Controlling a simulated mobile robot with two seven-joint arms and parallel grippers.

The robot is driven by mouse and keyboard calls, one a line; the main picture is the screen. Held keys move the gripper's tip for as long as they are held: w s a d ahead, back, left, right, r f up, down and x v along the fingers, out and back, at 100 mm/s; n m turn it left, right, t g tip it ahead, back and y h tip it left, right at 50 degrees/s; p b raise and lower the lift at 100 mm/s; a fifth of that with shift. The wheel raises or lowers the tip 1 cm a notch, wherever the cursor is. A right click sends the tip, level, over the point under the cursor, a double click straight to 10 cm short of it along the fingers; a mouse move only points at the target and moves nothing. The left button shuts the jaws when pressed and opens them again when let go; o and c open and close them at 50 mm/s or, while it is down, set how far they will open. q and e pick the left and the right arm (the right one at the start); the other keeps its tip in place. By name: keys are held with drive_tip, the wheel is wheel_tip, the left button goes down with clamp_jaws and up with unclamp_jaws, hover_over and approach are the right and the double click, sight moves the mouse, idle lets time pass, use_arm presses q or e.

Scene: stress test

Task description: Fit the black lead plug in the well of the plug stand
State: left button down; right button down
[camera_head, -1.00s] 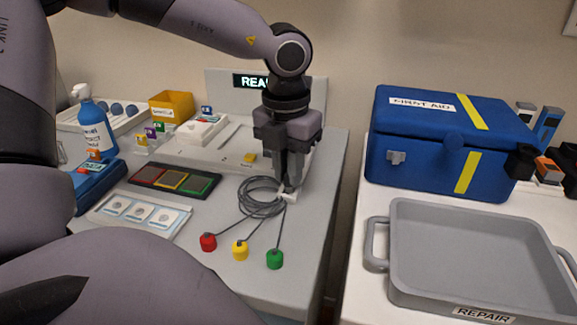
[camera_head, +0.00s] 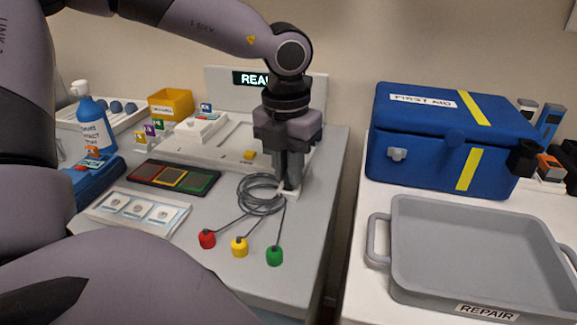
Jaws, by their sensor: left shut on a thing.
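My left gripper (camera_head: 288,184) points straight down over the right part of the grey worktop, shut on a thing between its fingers. That thing is hidden by the fingers, so I cannot make out the black lead plug itself. A small white block, seemingly the plug stand (camera_head: 292,195), shows just under and beside the fingertips. Its well is hidden, and I cannot tell whether the plug is in it. Coiled grey leads (camera_head: 257,205) lie left of the fingers, with red (camera_head: 207,239), yellow (camera_head: 239,247) and green (camera_head: 275,256) ends in front. My right gripper does not show.
A white board unit with a lit sign (camera_head: 252,79) stands behind the gripper. A tray of coloured tiles (camera_head: 174,178) and a case of round pads (camera_head: 137,210) lie to the left. Right, across a gap, are a blue first aid box (camera_head: 420,150) and an empty grey tray (camera_head: 480,206).

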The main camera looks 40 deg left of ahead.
use_arm(q)
drive_tip(key=shift+f, duration=0.2)
idle(0.5)
drive_tip(key=c, duration=1.4)
unclamp_jaws()
drive_tip(key=shift+o, duration=0.2)
drive_tip(key=shift+r, duration=0.15)
drive_tip(key=shift+r+p, duration=0.8)
drive_tip(key=shift+r, duration=1.1)
drive_tip(key=o, duration=0.6)
